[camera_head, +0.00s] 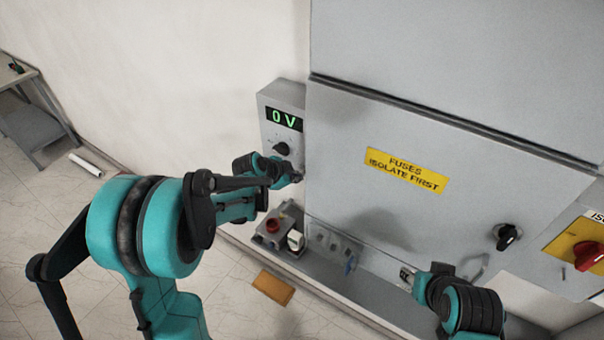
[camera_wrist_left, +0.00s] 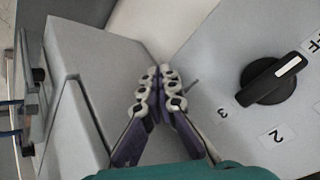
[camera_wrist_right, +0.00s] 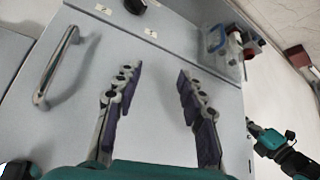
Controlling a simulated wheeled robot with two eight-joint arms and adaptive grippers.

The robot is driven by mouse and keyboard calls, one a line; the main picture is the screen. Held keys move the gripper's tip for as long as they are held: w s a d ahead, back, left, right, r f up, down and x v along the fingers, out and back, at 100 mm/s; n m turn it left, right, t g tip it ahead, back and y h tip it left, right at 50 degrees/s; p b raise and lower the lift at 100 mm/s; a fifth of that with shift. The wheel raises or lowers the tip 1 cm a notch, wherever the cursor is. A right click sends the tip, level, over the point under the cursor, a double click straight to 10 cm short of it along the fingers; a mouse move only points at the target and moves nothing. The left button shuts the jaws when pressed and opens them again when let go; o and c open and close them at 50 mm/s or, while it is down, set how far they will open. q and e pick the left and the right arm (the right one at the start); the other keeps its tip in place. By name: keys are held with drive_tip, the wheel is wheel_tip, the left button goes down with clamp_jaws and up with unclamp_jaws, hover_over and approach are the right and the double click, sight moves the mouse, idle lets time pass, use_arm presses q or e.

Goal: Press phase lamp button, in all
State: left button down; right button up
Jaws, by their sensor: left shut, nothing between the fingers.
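A grey meter box (camera_head: 283,125) on the wall reads "0 V" in green, with a black selector knob (camera_head: 282,148) below. The knob (camera_wrist_left: 270,80) also shows in the left wrist view beside labels 2 and 3. My left gripper (camera_head: 297,177) is at the box's lower edge. In the left wrist view its fingertips (camera_wrist_left: 165,75) are together and empty, beside a small thin pin (camera_wrist_left: 191,86) on the panel; contact cannot be told. No button is clearly labelled as the phase lamp's. My right gripper (camera_wrist_right: 155,80) is open and empty before the cabinet front.
The cabinet door (camera_head: 340,140) bears a yellow fuses sign (camera_head: 405,170) and a black rotary handle (camera_head: 507,236). A red isolator knob (camera_head: 588,256) is at far right. A small box with a red button (camera_head: 273,225) stands low. A metal handle (camera_wrist_right: 55,65) juts out near my right gripper.

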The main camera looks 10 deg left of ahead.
use_arm(q)
drive_tip(key=shift+w+d, duration=0.1)
drive_tip(key=shift+w, duration=0.25)
idle(0.7)
drive_tip(key=shift+s, duration=0.1)
drive_tip(key=shift+s+a+b, duration=0.3)
drive_tip(key=shift+s, duration=0.4)
drive_tip(key=shift+s+a, duration=0.3)
drive_tip(key=shift+s, duration=0.5)
drive_tip(key=shift+s+a, duration=0.25)
drive_tip(key=shift+s, duration=0.5)
drive_tip(key=shift+s+a, duration=0.3)
drive_tip(key=shift+s, duration=0.5)
